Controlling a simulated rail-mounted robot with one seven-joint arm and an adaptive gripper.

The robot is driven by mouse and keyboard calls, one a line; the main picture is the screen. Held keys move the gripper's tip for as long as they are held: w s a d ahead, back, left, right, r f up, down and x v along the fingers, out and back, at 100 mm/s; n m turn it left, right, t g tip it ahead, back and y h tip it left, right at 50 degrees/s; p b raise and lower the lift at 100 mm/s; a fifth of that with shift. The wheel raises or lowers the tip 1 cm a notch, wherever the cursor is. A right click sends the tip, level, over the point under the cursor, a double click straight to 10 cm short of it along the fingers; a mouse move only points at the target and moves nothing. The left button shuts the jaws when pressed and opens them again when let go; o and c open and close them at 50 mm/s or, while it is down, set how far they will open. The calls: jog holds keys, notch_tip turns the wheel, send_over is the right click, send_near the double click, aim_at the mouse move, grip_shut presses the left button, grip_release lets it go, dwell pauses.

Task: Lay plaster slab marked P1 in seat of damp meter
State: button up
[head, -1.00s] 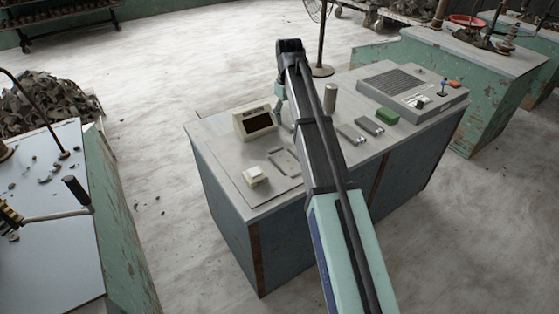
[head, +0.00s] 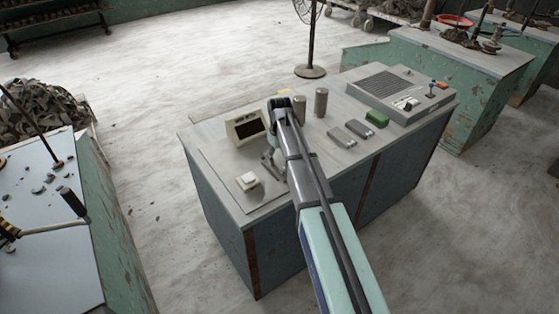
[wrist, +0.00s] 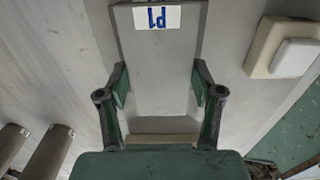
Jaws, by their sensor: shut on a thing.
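The plaster slab (wrist: 158,70) is a pale grey plate with a white label reading P1 in blue, upside down in the wrist view. My gripper (wrist: 160,88) is shut on it, one finger on each side edge. In the head view my gripper (head: 270,163) is low over the front left of the bench, in front of the damp meter's beige display housing (head: 247,127). The meter's seat is not clearly visible; my gripper and the slab cover that area. I cannot tell whether the slab touches the surface below.
A beige box with a white button (head: 248,182) stands close to the left of my gripper. Metal cylinders (head: 321,102), two grey blocks (head: 341,137) and a green block (head: 377,119) stand to the right. A grilled control panel (head: 405,95) fills the bench's right end.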

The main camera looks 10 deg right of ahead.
aim_at(280, 159)
jog(key=shift+f, duration=1)
jog(key=shift+f, duration=0.1)
jog(key=o, duration=1.3)
notch_tip(280, 159, up, 12)
jog(key=b, duration=0.2)
jog(key=shift+b, duration=0.35)
